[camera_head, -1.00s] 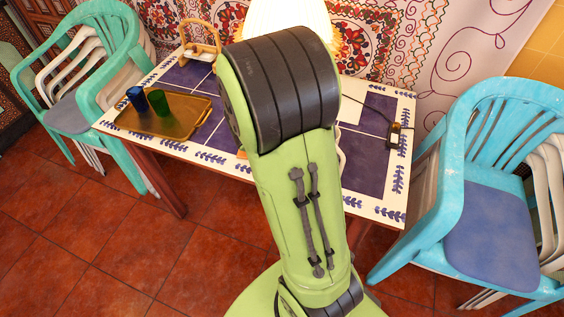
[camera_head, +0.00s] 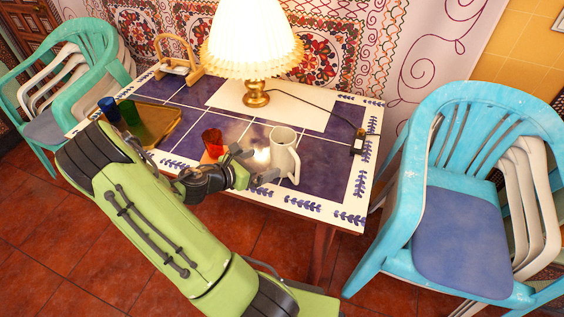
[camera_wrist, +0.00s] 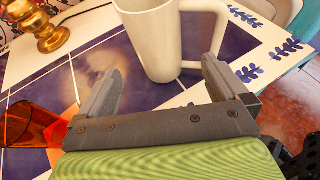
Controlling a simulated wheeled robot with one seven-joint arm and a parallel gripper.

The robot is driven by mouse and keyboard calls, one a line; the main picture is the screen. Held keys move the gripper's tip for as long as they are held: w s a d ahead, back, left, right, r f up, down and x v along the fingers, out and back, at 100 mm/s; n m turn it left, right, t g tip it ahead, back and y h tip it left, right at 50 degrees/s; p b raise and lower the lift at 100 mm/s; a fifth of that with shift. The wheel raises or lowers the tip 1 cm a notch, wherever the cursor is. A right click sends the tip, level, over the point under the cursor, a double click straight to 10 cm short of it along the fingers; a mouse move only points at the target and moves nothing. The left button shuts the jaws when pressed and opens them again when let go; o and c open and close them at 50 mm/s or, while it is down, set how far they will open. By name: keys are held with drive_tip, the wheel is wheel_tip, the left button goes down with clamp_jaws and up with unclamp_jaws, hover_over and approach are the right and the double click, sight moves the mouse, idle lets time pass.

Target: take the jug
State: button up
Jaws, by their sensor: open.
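The jug (camera_head: 283,152) is white with a handle on its right side and stands upright on the blue-tiled table (camera_head: 336,176). In the wrist view the jug (camera_wrist: 160,38) stands just beyond the fingertips, roughly between them, with its handle towards the right finger; its top is cut off by the frame. My gripper (camera_head: 258,166) is open and empty, low over the table to the left of the jug. In the wrist view its two fingers (camera_wrist: 162,82) are spread wide and point at the jug. I cannot tell if either finger touches it.
A red glass (camera_head: 212,143) stands left of my gripper; it also shows in the wrist view (camera_wrist: 32,125). A lit lamp (camera_head: 256,98) stands behind. A tray (camera_head: 165,128) with blue and green cups is at the left. Chairs (camera_head: 450,190) flank the table.

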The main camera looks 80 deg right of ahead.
sight(282, 155)
drive_tip(key=b+x, duration=0.2)
drive_tip(key=x, duration=0.8)
drive_tip(key=shift+w+d, duration=0.1)
drive_tip(key=shift+d, duration=0.1)
drive_tip(key=shift+a, duration=0.1)
drive_tip(key=shift+c, duration=0.5)
drive_tip(key=c, duration=1.2)
drive_tip(key=shift+c, duration=0.7)
drive_tip(key=shift+r, duration=0.1)
